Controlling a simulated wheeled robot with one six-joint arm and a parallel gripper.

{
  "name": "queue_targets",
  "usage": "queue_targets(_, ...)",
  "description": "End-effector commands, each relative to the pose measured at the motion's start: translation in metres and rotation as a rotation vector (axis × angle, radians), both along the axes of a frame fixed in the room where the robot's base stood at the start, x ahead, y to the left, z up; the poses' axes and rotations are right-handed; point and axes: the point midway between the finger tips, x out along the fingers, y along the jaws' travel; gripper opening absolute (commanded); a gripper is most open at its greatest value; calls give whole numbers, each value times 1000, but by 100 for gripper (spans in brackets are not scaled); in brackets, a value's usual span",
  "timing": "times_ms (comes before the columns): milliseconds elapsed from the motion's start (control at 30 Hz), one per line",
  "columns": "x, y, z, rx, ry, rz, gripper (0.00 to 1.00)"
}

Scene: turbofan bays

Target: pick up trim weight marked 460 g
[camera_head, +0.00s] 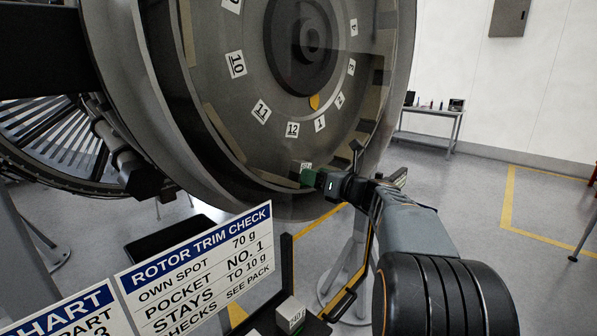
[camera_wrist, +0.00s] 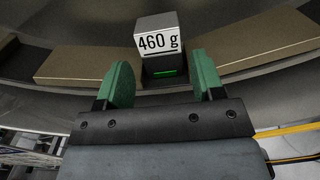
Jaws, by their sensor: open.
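The trim weight marked 460 g (camera_wrist: 157,42) is a pale block with a dark lower part and a small green light or reflection below the label. It sits in the rim of the rotor, between tan segments, straight ahead of my gripper (camera_wrist: 163,82) in the wrist view. The green fingers are open, one to each side of the weight's line, with the weight just beyond or between their tips; the exact depth is unclear. In the head view my gripper (camera_head: 308,176) is at the lower rim of the rotor, and the weight (camera_head: 305,166) shows small beside it.
The large rotor (camera_head: 300,75) carries numbered pocket labels and an orange pointer. A rotor trim check sign (camera_head: 205,265) stands at the front left. Another labelled block (camera_head: 291,313) sits low at the front. A bench (camera_head: 430,138) stands at the back; the floor at right is open.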

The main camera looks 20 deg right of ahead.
Motion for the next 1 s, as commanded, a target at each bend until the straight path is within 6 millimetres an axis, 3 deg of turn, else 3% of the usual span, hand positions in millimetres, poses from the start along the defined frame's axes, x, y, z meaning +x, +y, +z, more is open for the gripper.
queue_targets(233,14,7,1,-1,0,4,62)
queue_targets(600,53,25,0,-1,0,6,62)
queue_targets(867,55,26,-1,-1,0,5,62)
queue_targets(1000,55,26,-1,-1,0,5,51)
